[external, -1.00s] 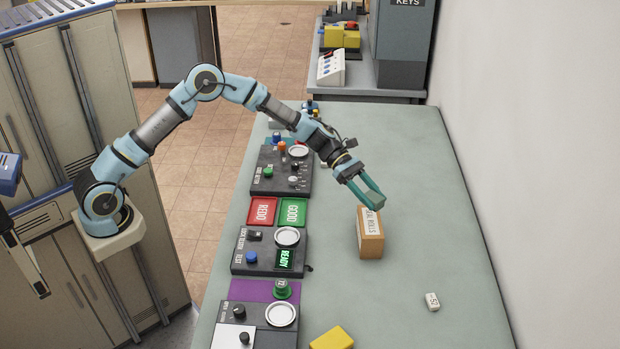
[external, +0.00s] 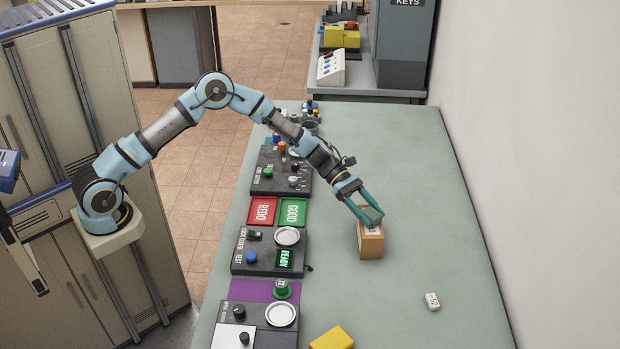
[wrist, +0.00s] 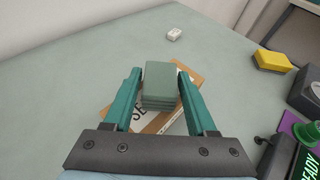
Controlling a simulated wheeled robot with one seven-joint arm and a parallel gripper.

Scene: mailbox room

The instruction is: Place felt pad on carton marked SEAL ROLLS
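The felt pad (wrist: 161,84) is a dark green block between the tips of my gripper's two green fingers in the wrist view. My gripper (external: 370,212) looks shut on the pad (external: 372,217), tilted down from the upper left. The tan carton (external: 370,246) stands upright on the grey-green table, right under the pad. In the wrist view the carton (wrist: 186,79) shows behind the pad, with its white label partly hidden by the pad and fingers. I cannot tell whether the pad touches the carton's top.
A small white block (external: 432,301) and a yellow block (external: 332,338) lie nearer the front. Dark control panels (external: 270,252) and red (external: 262,211) and green (external: 293,212) plates line the table's left side.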

